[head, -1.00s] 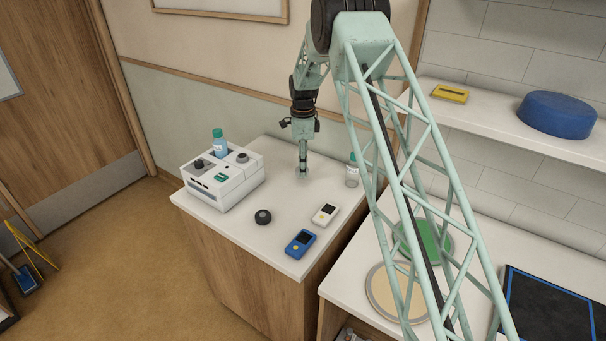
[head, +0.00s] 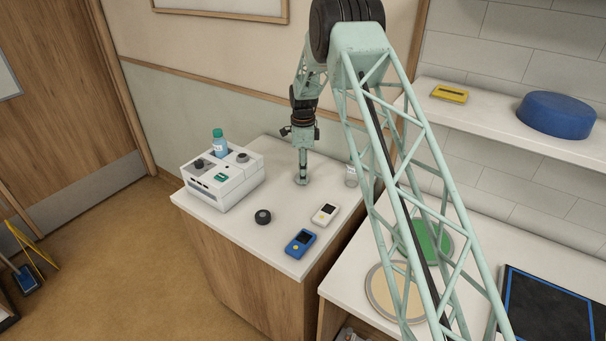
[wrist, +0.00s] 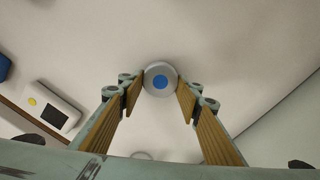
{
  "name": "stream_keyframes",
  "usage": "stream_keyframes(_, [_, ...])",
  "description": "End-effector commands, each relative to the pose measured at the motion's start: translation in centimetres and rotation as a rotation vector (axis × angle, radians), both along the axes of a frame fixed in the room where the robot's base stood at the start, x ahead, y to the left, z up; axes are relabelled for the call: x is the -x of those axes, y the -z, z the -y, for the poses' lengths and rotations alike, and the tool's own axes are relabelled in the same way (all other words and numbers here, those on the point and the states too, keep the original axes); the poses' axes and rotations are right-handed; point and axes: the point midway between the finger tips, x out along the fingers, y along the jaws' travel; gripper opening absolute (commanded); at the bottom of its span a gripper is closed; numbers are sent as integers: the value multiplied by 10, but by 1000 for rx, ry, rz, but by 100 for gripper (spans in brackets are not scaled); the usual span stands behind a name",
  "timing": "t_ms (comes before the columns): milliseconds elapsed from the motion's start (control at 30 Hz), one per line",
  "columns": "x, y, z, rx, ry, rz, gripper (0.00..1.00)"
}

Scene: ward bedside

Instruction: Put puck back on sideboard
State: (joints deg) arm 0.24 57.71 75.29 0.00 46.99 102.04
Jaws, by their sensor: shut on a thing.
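The puck (wrist: 161,79) is a small round grey disc with a blue centre, seen from above in the wrist view. My gripper (wrist: 160,84) is shut on it, with a finger at its left and right edges. In the head view my gripper (head: 302,176) points down at the white top of the sideboard (head: 232,227), and the puck (head: 301,182) shows small and pale at its tips. The puck is at or very near the top; I cannot tell whether it touches.
A white device (head: 224,180) with a teal-capped bottle (head: 218,141) stands left. A clear bottle (head: 351,176) is close right. A dark round knob (head: 263,216), a white meter (head: 325,213) and a blue meter (head: 300,243) lie in front. Bare top surrounds the gripper.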

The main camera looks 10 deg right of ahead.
Motion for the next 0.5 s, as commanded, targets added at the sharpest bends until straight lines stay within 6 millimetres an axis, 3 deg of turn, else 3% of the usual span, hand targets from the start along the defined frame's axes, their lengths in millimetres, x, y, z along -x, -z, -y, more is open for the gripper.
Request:
stream_keyframes(233, [0,3,0,0,0,0,15])
stream_keyframes(267, [0,3,0,0,0,0,34])
stream_keyframes(400, [0,3,0,0,0,0,46])
stream_keyframes(500, [0,3,0,0,0,0,46])
